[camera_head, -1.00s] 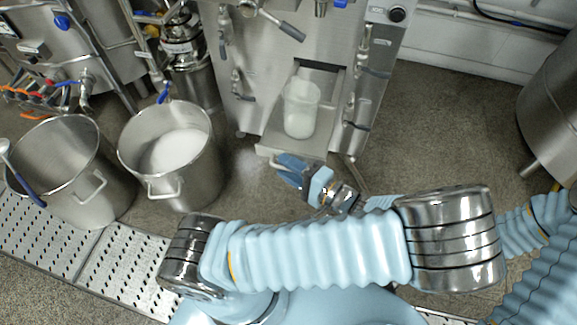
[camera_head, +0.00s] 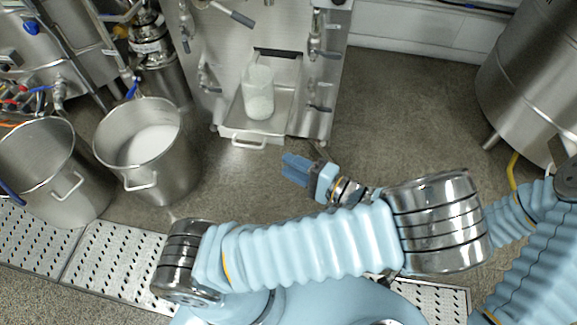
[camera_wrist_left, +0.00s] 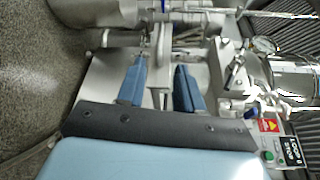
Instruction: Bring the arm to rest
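My left gripper (camera_head: 293,168) has blue fingers. In the head view it hangs over the floor, to the right of and in front of the steel drawer tray (camera_head: 228,131), apart from it. In the left wrist view the two fingers of my left gripper (camera_wrist_left: 161,80) stand apart with nothing held between them. A clear beaker with white contents (camera_head: 258,98) stands upright on the tray, in the recess of the steel machine (camera_head: 222,75). My left arm (camera_head: 310,245) lies bent across the bottom of the head view. My right gripper is not seen.
A steel pot with white contents (camera_head: 184,165) and another steel pot (camera_head: 92,200) stand at left. A large steel tank (camera_head: 525,85) stands at right. Perforated steel plates (camera_head: 120,268) line the floor in front. Bare floor (camera_head: 405,125) lies between machine and tank.

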